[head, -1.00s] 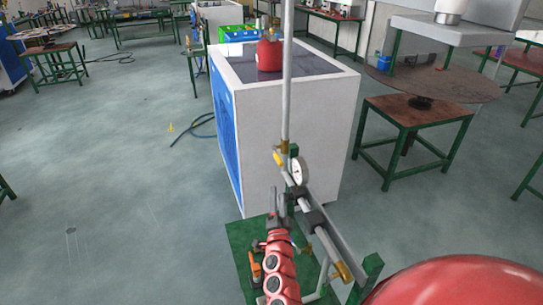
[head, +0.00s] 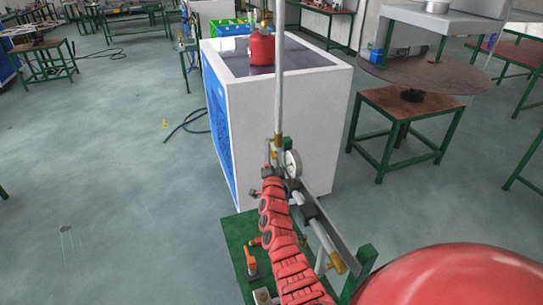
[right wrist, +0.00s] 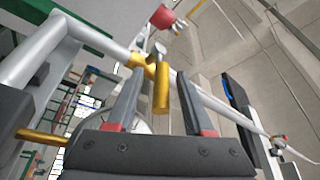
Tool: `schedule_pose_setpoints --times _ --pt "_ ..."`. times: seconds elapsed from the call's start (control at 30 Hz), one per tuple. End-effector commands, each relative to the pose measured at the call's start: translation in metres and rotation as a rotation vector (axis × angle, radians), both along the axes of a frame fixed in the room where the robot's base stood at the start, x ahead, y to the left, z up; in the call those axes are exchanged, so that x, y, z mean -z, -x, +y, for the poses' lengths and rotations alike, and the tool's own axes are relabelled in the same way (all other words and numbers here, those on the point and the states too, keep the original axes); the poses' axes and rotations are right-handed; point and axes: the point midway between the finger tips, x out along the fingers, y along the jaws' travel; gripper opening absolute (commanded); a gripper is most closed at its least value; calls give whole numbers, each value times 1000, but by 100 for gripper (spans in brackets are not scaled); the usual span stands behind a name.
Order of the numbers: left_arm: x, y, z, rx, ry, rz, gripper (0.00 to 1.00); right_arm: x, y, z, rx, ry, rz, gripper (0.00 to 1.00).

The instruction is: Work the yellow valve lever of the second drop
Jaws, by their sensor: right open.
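The yellow valve lever (right wrist: 161,90) shows in the right wrist view, on a brass valve body (right wrist: 143,60) on a grey pipe. My right gripper (right wrist: 158,92) is open, with one dark finger on each side of the lever in the picture. Whether a finger touches the lever, I cannot tell. In the head view my right gripper (head: 268,158) is at the foot of the upright pipe (head: 279,85), by the brass valve and the round gauge (head: 292,163). The arm and gripper partly cover the lever there. My left gripper is out of view.
A second brass piece (right wrist: 42,137) shows at the left of the right wrist view. A white cabinet (head: 295,125) with a red bottle (head: 261,47) on top stands behind the pipe. A large red tank (head: 450,278) fills the lower right. Open floor lies left.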

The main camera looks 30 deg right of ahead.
Motion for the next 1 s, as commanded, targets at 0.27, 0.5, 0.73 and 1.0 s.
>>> schedule_pose_setpoints --times 0.27,0.5,0.73,1.0 --pt "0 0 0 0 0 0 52 -1 -2 -1 1 0 -1 52" --pt "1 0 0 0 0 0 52 -1 -2 -1 0 1 -1 16" --pt "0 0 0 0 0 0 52 -1 -1 -1 0 1 -1 0" --pt "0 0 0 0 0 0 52 -1 -1 -1 1 0 -1 0"
